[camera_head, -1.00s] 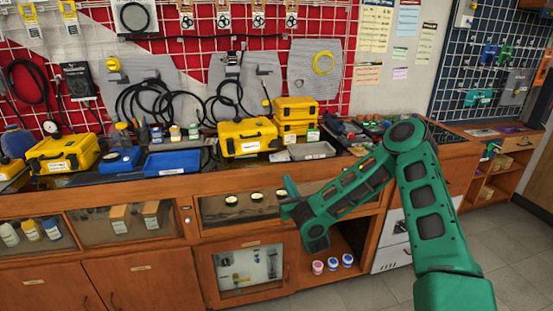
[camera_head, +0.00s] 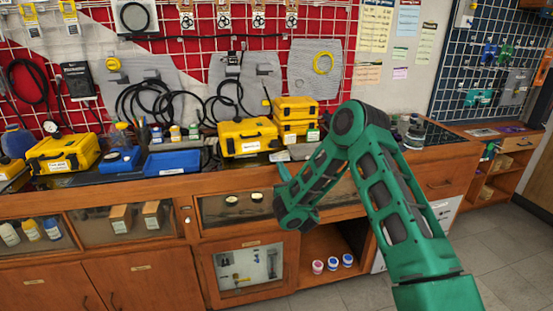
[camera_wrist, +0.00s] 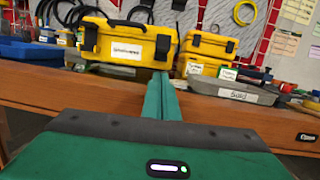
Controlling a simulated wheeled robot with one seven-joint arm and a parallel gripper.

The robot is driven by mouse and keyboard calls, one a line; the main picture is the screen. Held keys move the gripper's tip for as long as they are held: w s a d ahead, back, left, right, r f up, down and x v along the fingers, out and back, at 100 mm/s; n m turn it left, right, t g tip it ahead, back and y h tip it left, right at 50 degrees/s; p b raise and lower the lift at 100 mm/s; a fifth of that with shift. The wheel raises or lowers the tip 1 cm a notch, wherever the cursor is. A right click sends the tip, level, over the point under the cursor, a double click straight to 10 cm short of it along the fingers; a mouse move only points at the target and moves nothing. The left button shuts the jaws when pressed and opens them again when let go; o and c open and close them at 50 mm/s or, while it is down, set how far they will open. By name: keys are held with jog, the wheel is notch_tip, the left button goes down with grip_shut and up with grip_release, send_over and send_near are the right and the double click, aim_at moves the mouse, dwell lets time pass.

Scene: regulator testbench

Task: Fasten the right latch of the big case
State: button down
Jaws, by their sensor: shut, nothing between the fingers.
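The big yellow case (camera_head: 248,138) stands shut on the worktop, with a white label on its front. It is large in the wrist view (camera_wrist: 125,58), where its dark right latch (camera_wrist: 162,47) shows at the front's right end. I cannot tell whether that latch is fastened. My gripper (camera_wrist: 160,78) is shut and empty. In the wrist view its fingertips appear just below the right latch; a gap to the case seems to remain. In the head view my gripper (camera_head: 281,172) is low in front of the worktop, partly hidden by my arm.
Smaller yellow cases (camera_head: 295,107) are stacked to the right. A grey labelled tray (camera_wrist: 235,92) lies in front of them. Another yellow case (camera_head: 62,153) and a blue tray (camera_head: 172,161) stand to the left. The wooden front edge (camera_wrist: 235,117) of the bench runs below.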

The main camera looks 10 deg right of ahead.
aim_at(273, 145)
jog(key=shift+w+a+r, duration=0.1)
jog(key=shift+w+a, duration=0.1)
jog(key=shift+w, duration=0.6)
jog(key=shift+w+r, duration=0.65)
jog(key=shift+r, duration=0.25)
jog(key=shift+w+r, duration=0.65)
jog(key=shift+r, duration=0.2)
